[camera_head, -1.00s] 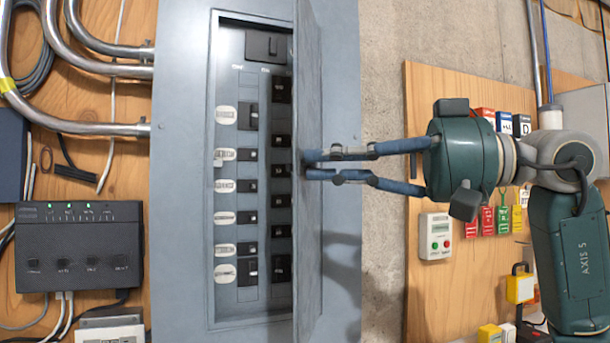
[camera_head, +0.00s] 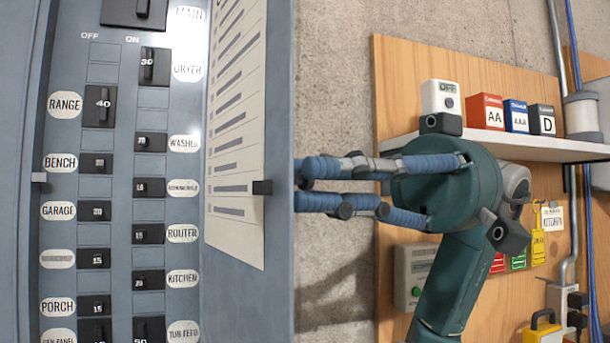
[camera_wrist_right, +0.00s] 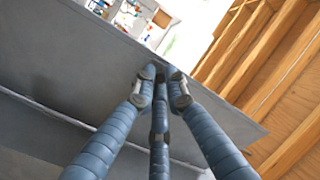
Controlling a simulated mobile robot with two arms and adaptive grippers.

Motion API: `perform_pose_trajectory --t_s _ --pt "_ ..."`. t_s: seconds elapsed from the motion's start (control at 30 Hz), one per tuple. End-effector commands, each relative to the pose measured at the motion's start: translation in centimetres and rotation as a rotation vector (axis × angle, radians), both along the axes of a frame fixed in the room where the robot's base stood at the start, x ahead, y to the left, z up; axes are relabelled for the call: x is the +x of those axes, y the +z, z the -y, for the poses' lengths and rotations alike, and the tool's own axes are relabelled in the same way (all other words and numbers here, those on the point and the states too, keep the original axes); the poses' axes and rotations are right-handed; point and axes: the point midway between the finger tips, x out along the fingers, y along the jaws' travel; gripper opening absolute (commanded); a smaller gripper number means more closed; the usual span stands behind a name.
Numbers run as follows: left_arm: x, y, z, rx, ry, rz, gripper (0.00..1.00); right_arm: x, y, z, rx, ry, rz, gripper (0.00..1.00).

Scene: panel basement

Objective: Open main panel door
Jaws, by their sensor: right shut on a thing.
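The main panel door (camera_head: 245,290) stands wide open at the right of the panel, its inner face with a printed list (camera_head: 235,120) turned to me. A small black latch piece (camera_head: 262,187) sits near its free edge. My right gripper (camera_head: 300,185) comes in from the right and is shut on the door at this free edge. Its fingertips are partly hidden behind the door. In the right wrist view the fingers (camera_wrist_right: 162,80) meet at the edge of the grey door (camera_wrist_right: 60,45). The open panel (camera_head: 120,200) shows two columns of labelled breakers. My left gripper is not in view.
A wooden board (camera_head: 400,75) right of the door carries a shelf (camera_head: 570,148) with battery boxes (camera_head: 485,112), a small OFF box (camera_head: 440,97), and hanging tags. A grey-white button box (camera_head: 412,275) is partly behind my arm. Bare concrete wall lies between door and board.

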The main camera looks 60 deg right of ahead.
Motion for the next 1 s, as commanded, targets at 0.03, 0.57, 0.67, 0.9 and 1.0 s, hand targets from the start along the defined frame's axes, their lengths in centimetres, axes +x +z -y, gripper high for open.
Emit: perform_pose_trajectory --t_s 0.03,0.57,0.67,0.9,1.0 --pt "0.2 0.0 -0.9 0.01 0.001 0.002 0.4 -0.1 -0.2 0.3 -0.004 0.027 -0.004 0.0" --pt "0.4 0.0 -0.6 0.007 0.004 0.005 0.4 -0.4 -0.2 1.7 -0.007 0.106 -0.003 0.0" --pt "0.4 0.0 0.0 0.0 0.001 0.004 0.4 -0.4 -0.2 1.7 -0.006 0.104 -0.003 0.0" --pt "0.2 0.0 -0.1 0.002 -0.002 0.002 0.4 -0.4 -0.2 1.7 -0.005 0.104 -0.002 0.3" --pt "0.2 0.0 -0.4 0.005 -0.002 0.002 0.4 -0.4 -0.1 1.7 -0.004 0.103 -0.002 0.3"
